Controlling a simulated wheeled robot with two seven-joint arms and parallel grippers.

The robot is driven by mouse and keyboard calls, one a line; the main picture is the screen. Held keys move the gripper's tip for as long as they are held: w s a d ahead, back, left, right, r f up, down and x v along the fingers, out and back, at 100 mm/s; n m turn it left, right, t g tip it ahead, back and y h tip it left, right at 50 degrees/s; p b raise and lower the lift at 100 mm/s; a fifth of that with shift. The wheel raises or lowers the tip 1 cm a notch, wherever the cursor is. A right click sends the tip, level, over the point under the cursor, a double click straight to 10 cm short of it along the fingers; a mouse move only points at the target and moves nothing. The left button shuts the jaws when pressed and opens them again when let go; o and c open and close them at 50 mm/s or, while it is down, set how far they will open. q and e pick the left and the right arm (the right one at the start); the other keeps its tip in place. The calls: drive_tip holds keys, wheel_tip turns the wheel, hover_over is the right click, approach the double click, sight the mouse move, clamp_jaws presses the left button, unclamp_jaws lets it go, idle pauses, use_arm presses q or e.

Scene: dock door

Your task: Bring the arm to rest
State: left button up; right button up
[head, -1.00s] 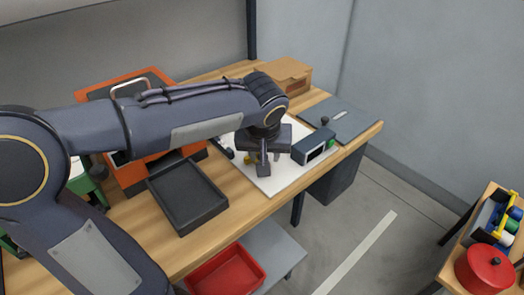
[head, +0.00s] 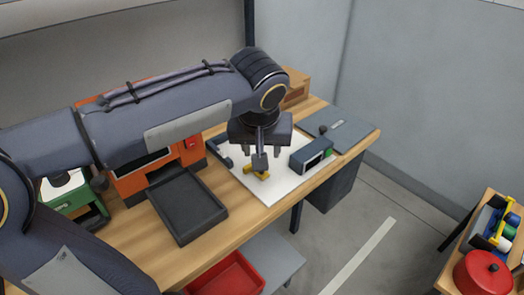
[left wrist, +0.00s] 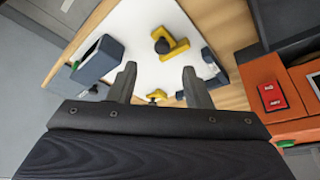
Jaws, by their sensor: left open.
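My left gripper (head: 264,158) is open and empty above the white board (head: 290,188) on the wooden bench. Its two fingers (left wrist: 159,82) stand apart in the left wrist view with nothing between them. A yellow piece (head: 262,176) lies on the board below the gripper, partly hidden by a finger in the head view. The left wrist view shows a yellow bracket with a black knob (left wrist: 170,43) and a smaller yellow piece (left wrist: 156,96). My left arm reaches across from the left. My right gripper is not in view.
A dark blue-grey box (head: 311,154) stands on the board's right side. A black tray (head: 187,204) lies at the bench's front, before an orange machine (head: 130,186). A cardboard box (head: 296,85) stands behind. A red bin (head: 228,275) sits below. Open floor lies right of the bench.

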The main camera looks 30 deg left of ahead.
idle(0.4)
use_arm(q)
drive_tip(key=s+d+f+m+t+h+p, duration=0.1)
drive_tip(key=s+h+p, duration=0.4)
drive_tip(key=s, duration=1.1)
drive_tip(key=f+m+p, duration=0.1)
drive_tip(key=p, duration=0.2)
drive_tip(key=shift+s+f+m+t+p, duration=0.3)
drive_tip(key=shift+s+m+p, duration=0.05)
drive_tip(key=shift+m+p, duration=0.05)
drive_tip(key=shift+d, duration=0.1)
idle(0.5)
